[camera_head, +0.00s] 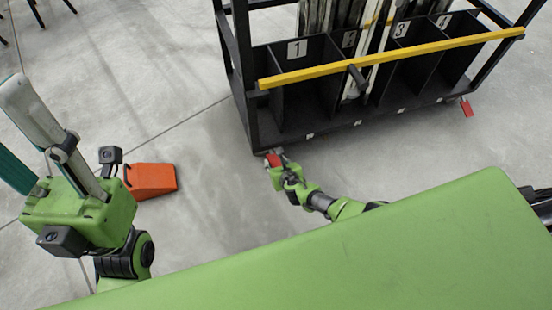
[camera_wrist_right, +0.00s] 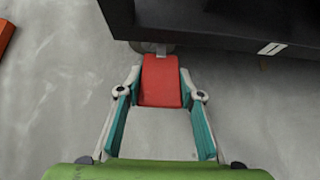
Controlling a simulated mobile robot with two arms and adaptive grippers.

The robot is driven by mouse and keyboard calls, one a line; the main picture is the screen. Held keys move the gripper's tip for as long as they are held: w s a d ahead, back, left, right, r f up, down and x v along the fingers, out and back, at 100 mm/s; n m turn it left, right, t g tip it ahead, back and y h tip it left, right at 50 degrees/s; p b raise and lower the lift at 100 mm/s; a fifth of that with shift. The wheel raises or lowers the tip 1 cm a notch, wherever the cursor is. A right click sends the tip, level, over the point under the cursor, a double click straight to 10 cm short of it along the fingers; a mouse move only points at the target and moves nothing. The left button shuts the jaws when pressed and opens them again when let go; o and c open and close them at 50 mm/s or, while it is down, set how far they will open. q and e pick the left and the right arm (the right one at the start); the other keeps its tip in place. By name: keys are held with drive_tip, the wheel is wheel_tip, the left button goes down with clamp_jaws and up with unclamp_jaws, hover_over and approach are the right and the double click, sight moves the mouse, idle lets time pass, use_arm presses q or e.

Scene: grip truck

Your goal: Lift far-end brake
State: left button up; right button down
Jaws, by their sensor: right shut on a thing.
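The red brake pedal (camera_head: 274,158) sticks out low at the near left corner of the black cart (camera_head: 262,140). In the right wrist view the red pedal (camera_wrist_right: 161,82) lies between the fingers, with a grey metal stem and a caster partly under the cart edge behind it. My right gripper (camera_wrist_right: 160,78) is shut on this pedal, one finger at each side. In the head view my right gripper (camera_head: 275,162) is small beside the cart's corner. A second red pedal (camera_head: 466,107) is at the cart's right end. My left gripper (camera_head: 22,135) is raised at the left, fingers apart and empty.
The cart has numbered compartments with long metal profiles (camera_head: 318,18) and a yellow bar (camera_head: 390,56) across its front. An orange wedge (camera_head: 152,180) lies on the floor between my left gripper and the cart. The concrete floor (camera_head: 150,60) left of the cart is mostly clear.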

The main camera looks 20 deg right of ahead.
drive_tip(key=shift+r+p, duration=0.1)
drive_tip(key=shift+p, duration=0.25)
idle(0.3)
drive_tip(key=c, duration=1.4)
unclamp_jaws()
drive_tip(key=shift+s, duration=0.1)
drive_tip(key=shift+s+r, duration=0.4)
drive_tip(key=shift+s, duration=0.15)
drive_tip(key=shift+v, duration=2.95)
drive_tip(key=shift+w+r, duration=0.1)
drive_tip(key=shift+r, duration=0.05)
